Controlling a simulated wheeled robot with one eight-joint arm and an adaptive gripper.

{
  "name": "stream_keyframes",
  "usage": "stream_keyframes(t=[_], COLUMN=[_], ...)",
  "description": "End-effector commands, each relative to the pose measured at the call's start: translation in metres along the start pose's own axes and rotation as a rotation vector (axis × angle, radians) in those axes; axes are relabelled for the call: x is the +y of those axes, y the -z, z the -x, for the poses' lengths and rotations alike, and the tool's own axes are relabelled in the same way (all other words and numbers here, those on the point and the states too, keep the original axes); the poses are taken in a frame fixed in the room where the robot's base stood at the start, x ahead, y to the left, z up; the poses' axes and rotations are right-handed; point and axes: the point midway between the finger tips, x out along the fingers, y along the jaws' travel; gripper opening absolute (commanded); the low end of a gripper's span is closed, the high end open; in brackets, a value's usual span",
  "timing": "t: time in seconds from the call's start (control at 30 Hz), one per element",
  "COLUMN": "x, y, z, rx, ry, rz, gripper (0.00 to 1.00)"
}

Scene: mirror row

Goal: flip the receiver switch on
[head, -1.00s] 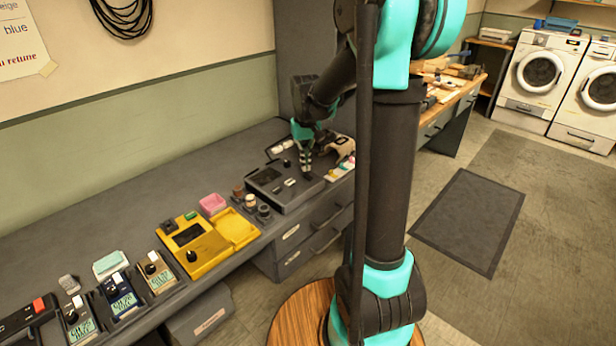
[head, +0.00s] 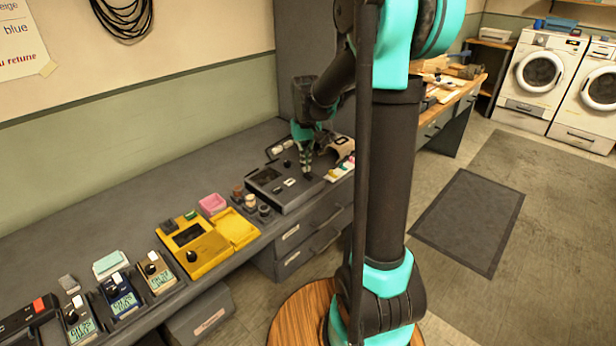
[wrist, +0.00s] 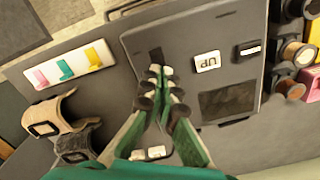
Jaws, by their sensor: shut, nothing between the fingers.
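The receiver (head: 288,203) is a dark grey box with a dark screen, on the bench toward its far end. In the wrist view, its top face (wrist: 225,45) fills the upper middle, with the screen (wrist: 229,102) and a small white lettered label (wrist: 207,61). My gripper (head: 306,176) is shut and empty, pointing down over the receiver's right part. In the wrist view, the fingertips (wrist: 160,72) are together beside a small dark slot-like part (wrist: 155,54) on the box. I cannot tell whether they touch it, or which way any switch lies.
A yellow device (head: 192,262), a pink box (head: 212,204) and several small jars (head: 250,202) stand left of the receiver. A plate with coloured pieces (wrist: 68,65) and a tan curved holder (wrist: 48,116) lie close by.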

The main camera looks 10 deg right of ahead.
Motion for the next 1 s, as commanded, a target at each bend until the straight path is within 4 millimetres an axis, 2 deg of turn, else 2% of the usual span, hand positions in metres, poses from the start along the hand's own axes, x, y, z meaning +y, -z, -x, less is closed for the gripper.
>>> stream_keyframes(t=[1.0], x=[0.0000], y=[0.0001], z=[-0.0079], rx=[0.000], ry=[0.000], rz=[0.000], gripper=[0.00])
